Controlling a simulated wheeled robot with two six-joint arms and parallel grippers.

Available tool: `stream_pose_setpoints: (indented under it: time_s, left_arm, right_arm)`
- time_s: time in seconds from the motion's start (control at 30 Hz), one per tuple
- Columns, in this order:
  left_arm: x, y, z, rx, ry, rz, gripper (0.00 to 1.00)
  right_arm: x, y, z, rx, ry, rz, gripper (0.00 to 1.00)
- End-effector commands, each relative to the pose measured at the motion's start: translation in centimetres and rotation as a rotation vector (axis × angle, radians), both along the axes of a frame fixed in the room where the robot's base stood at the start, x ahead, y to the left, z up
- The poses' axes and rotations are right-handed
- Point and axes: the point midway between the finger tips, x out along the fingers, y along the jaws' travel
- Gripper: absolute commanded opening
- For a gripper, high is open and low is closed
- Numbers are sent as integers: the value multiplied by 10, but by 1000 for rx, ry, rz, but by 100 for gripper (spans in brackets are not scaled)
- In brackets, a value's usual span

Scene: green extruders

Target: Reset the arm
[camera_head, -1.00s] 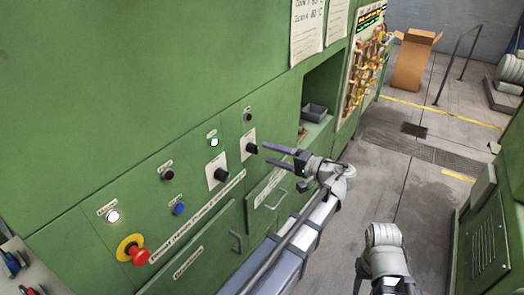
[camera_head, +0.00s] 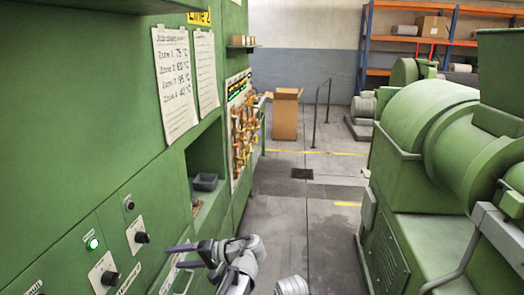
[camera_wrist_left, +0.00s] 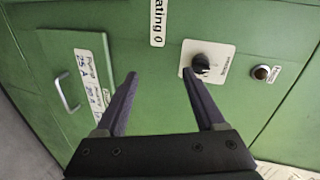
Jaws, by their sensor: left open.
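My left gripper (camera_head: 176,257) is at the lower middle of the head view, in front of the green cabinet (camera_head: 90,140). Its two dark fingers are spread and empty, pointing left toward the panel. In the left wrist view, the fingers (camera_wrist_left: 160,73) stand apart with nothing between them. A black rotary knob (camera_wrist_left: 200,62) on a white plate shows just past the right fingertip; I cannot tell whether they touch. A grey rounded part of my right arm (camera_head: 292,286) shows at the bottom edge of the head view. Its gripper is not visible.
The panel also bears a lit green lamp (camera_head: 92,243) and a knob (camera_head: 110,278). A large green machine (camera_head: 440,150) stands at right. Between them the grey floor (camera_head: 305,235) is clear, with a cardboard box (camera_head: 285,118) farther back.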

Motion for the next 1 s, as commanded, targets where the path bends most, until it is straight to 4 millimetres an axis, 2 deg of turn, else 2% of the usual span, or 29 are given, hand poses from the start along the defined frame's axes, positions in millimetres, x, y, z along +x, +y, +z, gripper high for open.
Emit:
stream_pose_setpoints:
  time_s: [0.03,0.2,0.3,0.4,0.5,0.67,0.8,1.0]
  left_arm:
    - [-15,-10,-20,-94,33,-23,71]
    - [-55,-65,-89,-460,162,-114,71]
    - [-80,-105,-119,-665,233,-169,71]
    - [-104,-143,-139,-842,292,-219,71]
    - [-124,-174,-149,-979,337,-258,71]
    - [-142,-203,-155,-1107,377,-294,71]
    - [-146,-211,-156,-1140,387,-303,71]
    - [-146,-211,-156,-1140,386,-302,71]
  right_arm:
    - [0,0,0,0,0,0,50]
    - [0,0,0,0,0,0,50]
    - [0,0,0,0,0,0,50]
    - [0,0,0,0,0,0,50]
    - [0,0,0,0,0,0,50]
    - [0,0,0,0,0,0,50]
    - [0,0,0,0,0,0,50]
    - [0,0,0,0,0,0,50]
